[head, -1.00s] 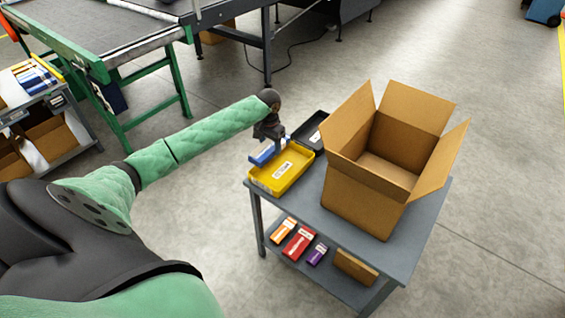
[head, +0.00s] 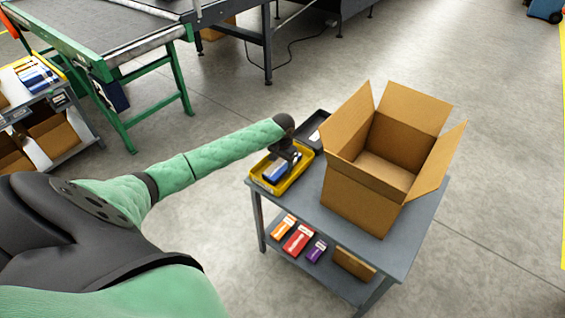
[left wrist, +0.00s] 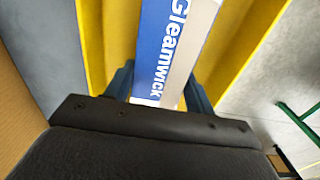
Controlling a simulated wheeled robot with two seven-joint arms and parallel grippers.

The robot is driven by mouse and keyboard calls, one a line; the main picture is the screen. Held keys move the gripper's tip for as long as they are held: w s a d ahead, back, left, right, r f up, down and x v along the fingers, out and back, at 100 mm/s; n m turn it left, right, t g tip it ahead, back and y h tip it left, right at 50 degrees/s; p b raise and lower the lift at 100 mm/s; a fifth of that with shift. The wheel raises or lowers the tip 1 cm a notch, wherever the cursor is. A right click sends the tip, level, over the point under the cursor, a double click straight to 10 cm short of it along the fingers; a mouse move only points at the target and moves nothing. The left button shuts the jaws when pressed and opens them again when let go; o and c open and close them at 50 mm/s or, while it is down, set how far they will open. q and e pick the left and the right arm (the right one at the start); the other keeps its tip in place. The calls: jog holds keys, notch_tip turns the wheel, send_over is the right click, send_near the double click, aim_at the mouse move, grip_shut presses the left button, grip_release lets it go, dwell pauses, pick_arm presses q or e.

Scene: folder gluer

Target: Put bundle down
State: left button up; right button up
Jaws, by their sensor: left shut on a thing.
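My left gripper (head: 279,161) is over the yellow tray (head: 296,183) on the grey cart and is shut on a blue and white bundle (head: 274,171). In the left wrist view the bundle (left wrist: 172,45) shows the word "Gleamwick" and lies between my two fingers (left wrist: 160,88), with the yellow tray (left wrist: 228,45) on both sides of it. The bundle is inside the tray's outline; I cannot tell whether it touches the tray floor. My right gripper is in neither view.
A large open cardboard box (head: 366,205) stands on the grey cart (head: 408,245), right of the yellow tray. A black tray (head: 313,128) lies behind. Orange, red and purple packs (head: 298,239) lie on the lower shelf. A green-framed conveyor (head: 110,65) stands at the back left.

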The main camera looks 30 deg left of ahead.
aim_at(282, 164)
pick_arm(q)
jog(key=o, duration=1.1)
jog(key=shift+f, duration=0.1)
jog(key=shift+c, duration=0.2)
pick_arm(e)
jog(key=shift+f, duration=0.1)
pick_arm(q)
jog(key=shift+r, duration=0.4)
notch_tip(282, 164, up, 11)
jog(key=b, duration=0.2)
jog(key=shift+r, duration=0.2)
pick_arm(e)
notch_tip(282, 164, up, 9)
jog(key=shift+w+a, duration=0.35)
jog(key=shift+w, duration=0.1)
